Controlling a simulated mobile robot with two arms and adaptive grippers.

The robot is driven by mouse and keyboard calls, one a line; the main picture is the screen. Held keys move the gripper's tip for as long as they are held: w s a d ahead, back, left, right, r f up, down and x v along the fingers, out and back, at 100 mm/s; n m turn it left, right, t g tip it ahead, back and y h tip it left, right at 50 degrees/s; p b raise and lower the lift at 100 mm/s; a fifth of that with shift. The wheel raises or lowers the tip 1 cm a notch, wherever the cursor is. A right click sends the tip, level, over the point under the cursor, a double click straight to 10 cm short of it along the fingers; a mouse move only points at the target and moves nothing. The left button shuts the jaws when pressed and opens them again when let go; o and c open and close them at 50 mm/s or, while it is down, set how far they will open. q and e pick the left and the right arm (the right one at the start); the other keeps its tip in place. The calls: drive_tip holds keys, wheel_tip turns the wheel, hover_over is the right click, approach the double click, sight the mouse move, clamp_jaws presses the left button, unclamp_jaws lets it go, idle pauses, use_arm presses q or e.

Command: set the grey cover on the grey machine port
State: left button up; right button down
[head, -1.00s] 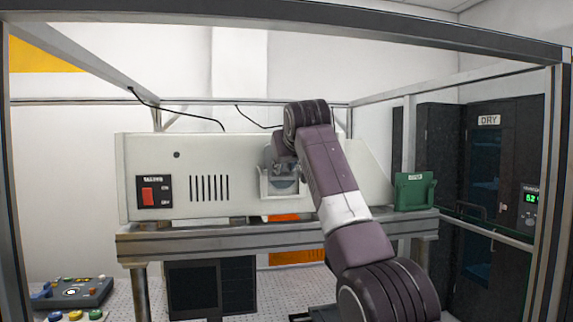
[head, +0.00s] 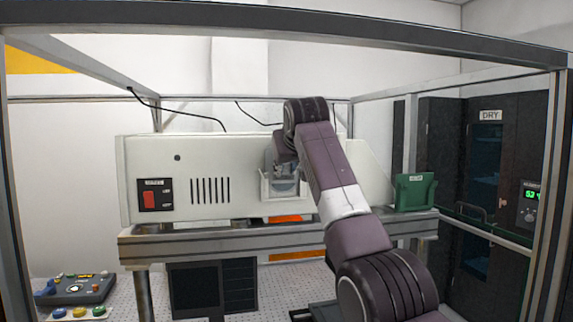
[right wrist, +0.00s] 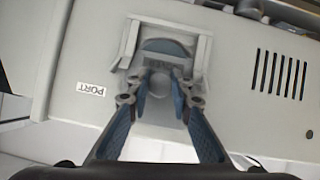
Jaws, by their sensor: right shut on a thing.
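The grey machine port (head: 266,188) is a pale bracketed recess on the front of the long white machine; its frame also shows in the right wrist view (right wrist: 203,55), near a PORT label. My right gripper (head: 283,176) is in front of the port. In the right wrist view my right gripper (right wrist: 166,84) has its fingers closed on the grey cover (right wrist: 168,47), a rounded grey piece within the port frame. The fingers hide part of the cover, and I cannot tell whether it is fully seated. My left gripper is not in view.
The white machine (head: 215,160) stands on a metal bench (head: 180,245) inside a metal frame. A green box (head: 415,192) is to the right of the port. A control box with coloured buttons (head: 75,288) is at lower left. A dark DRY cabinet (head: 490,180) stands at right.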

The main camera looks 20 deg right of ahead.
drive_tip(key=shift+w+r+g+p, duration=0.1)
drive_tip(key=shift+r+g+p, duration=0.1)
drive_tip(key=shift+g+p, duration=0.1)
drive_tip(key=shift+f+g, duration=0.35)
drive_tip(key=shift+g, duration=0.05)
idle(0.5)
drive_tip(key=s+r, duration=0.3)
drive_tip(key=r, duration=0.2)
drive_tip(key=shift+s+r, duration=0.25)
idle(0.5)
drive_tip(key=shift+w+r, duration=0.1)
drive_tip(key=shift+w, duration=0.05)
